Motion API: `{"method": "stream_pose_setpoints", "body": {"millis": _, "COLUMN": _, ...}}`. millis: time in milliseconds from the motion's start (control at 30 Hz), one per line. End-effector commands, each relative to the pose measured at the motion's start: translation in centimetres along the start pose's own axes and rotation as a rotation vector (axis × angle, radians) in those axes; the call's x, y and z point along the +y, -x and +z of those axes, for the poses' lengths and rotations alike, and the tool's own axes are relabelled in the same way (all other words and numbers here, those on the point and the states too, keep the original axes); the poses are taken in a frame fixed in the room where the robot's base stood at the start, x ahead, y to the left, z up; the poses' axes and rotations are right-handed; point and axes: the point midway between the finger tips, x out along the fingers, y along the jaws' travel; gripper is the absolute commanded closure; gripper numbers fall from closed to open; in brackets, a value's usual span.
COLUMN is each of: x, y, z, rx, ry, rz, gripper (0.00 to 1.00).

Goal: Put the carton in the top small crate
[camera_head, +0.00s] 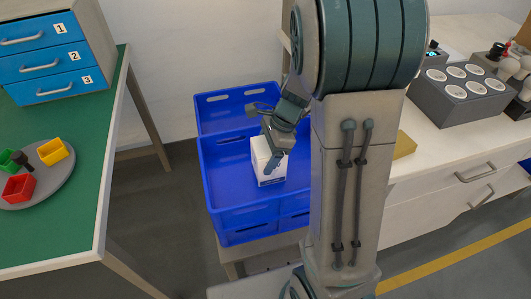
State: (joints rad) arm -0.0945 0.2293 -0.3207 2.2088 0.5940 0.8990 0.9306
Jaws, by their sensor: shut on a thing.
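A white carton (266,163) stands inside the blue crate in the middle of the view. The top small crate (226,180) is blue, open at the top, and sits stacked over other blue crate parts on a low stand. My gripper (273,158) reaches down into the crate and is shut on the carton's upper part. Whether the carton touches the crate floor I cannot tell. My arm covers the crate's right side.
A green table (85,170) on the left holds a blue drawer unit (45,60) and a grey round tray (58,187) with small coloured bins. On the right, a white counter (440,150) with drawers carries a grey socket block (462,100). A yellow object (404,146) lies near my arm.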

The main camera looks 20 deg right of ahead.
Motion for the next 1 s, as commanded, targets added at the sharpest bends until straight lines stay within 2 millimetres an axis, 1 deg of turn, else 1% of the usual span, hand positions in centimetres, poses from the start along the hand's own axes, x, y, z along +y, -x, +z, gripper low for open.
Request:
{"method": "stream_pose_setpoints", "body": {"millis": 67, "x": 0.0, "y": -0.3, "z": -0.1, "rx": 0.000, "ry": -0.001, "rz": 0.001, "gripper": 0.50}}
{"method": "stream_pose_setpoints", "body": {"millis": 100, "x": 0.0, "y": -0.3, "z": -0.1, "rx": 0.000, "ry": 0.000, "rz": 0.000, "gripper": 0.22}}
{"method": "stream_pose_setpoints", "body": {"millis": 167, "x": 0.0, "y": -0.2, "z": -0.1, "rx": 0.000, "ry": 0.000, "rz": 0.000, "gripper": 0.06}}
{"method": "stream_pose_setpoints", "body": {"millis": 433, "x": 0.0, "y": -0.2, "z": -0.1, "rx": 0.000, "ry": 0.000, "rz": 0.000, "gripper": 0.06}}
{"method": "stream_pose_setpoints", "body": {"millis": 567, "x": -0.1, "y": 0.6, "z": 0.1, "rx": 0.000, "ry": 0.000, "rz": -0.002, "gripper": 0.06}}
{"method": "stream_pose_setpoints", "body": {"millis": 667, "x": -0.1, "y": 2.3, "z": 0.1, "rx": -0.001, "ry": -0.001, "rz": -0.003, "gripper": 0.06}}
{"method": "stream_pose_setpoints", "body": {"millis": 900, "x": -0.1, "y": 7.6, "z": 0.1, "rx": 0.001, "ry": -0.001, "rz": -0.005, "gripper": 0.06}}
{"method": "stream_pose_setpoints", "body": {"millis": 1000, "x": -0.1, "y": 9.5, "z": 0.1, "rx": 0.000, "ry": 0.001, "rz": -0.004, "gripper": 0.06}}
